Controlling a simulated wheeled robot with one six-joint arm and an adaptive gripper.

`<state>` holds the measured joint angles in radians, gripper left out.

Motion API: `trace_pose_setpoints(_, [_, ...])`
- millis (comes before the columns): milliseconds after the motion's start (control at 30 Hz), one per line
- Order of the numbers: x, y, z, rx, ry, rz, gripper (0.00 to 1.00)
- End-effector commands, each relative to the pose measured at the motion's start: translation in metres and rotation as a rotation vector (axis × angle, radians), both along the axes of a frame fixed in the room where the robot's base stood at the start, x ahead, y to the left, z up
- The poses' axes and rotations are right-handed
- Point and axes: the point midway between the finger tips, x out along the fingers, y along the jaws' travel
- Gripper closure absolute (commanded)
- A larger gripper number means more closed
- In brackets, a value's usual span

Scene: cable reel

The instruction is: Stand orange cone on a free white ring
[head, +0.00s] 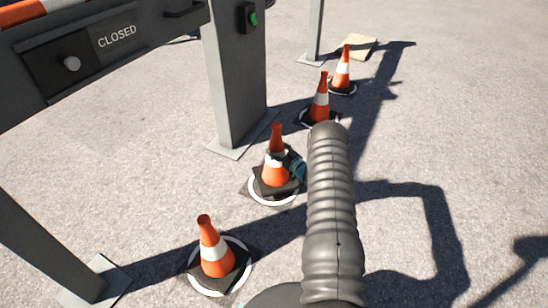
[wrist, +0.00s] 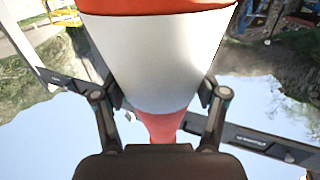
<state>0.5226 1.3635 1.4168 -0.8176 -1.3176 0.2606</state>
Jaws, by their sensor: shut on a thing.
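My gripper (head: 279,156) is shut on an orange cone (head: 275,174), second from the front in the head view. The cone is upright; its black base overlaps a white ring (head: 258,200) painted on the ground. I cannot tell whether the base touches the ground. In the wrist view, which is upside down, my gripper (wrist: 160,95) has a finger on each side of the cone's white band (wrist: 160,60). A nearer cone (head: 212,250) stands on its own white ring (head: 249,268). Two farther cones (head: 320,105) (head: 342,70) stand behind, with rings partly hidden.
A grey barrier (head: 120,45) marked CLOSED crosses the upper left. Its grey post (head: 232,90) with a green switch stands left of the cones. Another post (head: 45,245) is at lower left. A pale slab (head: 360,47) lies behind the farthest cone. Open asphalt lies right.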

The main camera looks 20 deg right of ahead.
Motion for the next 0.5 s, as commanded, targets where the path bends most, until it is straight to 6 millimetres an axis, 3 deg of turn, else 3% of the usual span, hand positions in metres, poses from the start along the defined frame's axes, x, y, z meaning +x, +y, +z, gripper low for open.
trace_pose_setpoints(267, [0.011, 0.008, -0.01, 0.0, -0.003, -0.002, 0.98])
trace_pose_setpoints(500, [0.01, 0.008, -0.04, 0.001, -0.002, -0.001, 0.98])
